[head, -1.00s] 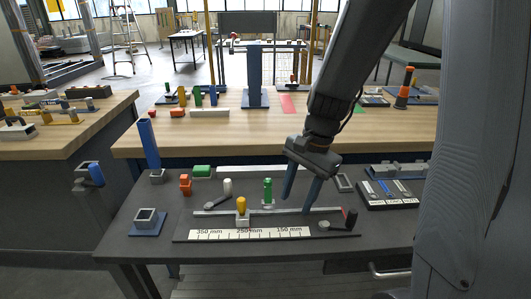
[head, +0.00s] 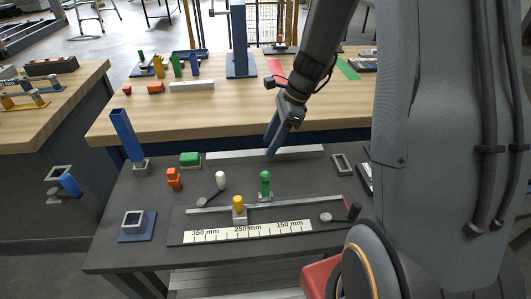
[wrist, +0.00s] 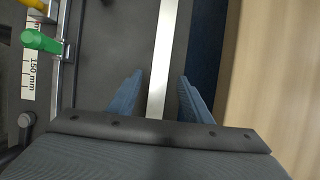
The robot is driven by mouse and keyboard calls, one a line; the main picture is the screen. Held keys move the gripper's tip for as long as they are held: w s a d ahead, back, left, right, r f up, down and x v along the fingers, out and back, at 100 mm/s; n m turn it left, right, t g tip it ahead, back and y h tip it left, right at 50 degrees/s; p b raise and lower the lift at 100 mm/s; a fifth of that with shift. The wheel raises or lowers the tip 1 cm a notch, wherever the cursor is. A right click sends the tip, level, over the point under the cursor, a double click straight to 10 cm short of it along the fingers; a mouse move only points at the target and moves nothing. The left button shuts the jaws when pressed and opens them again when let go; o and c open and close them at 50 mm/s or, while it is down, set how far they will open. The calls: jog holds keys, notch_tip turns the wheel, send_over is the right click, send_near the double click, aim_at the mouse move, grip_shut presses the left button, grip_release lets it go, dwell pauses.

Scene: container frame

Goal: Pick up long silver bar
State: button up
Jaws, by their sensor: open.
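The long silver bar (head: 235,154) lies flat along the back edge of the dark table. It also shows in the wrist view (wrist: 168,45) as a pale strip running up the picture. My gripper (head: 270,143) is open and empty, at the bar's middle in the head view. In the wrist view my gripper (wrist: 162,76) has one blue finger on each side of the bar, with gaps to both. The height of the fingertips above the bar is hard to tell.
A measuring rail with a scale (head: 248,232) carries a yellow knob (head: 238,203) and a green knob (head: 265,182). A wooden table (head: 210,113) stands behind.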

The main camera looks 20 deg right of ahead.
jog(key=shift+x, duration=1.35)
jog(key=shift+c, duration=0.4)
grip_shut()
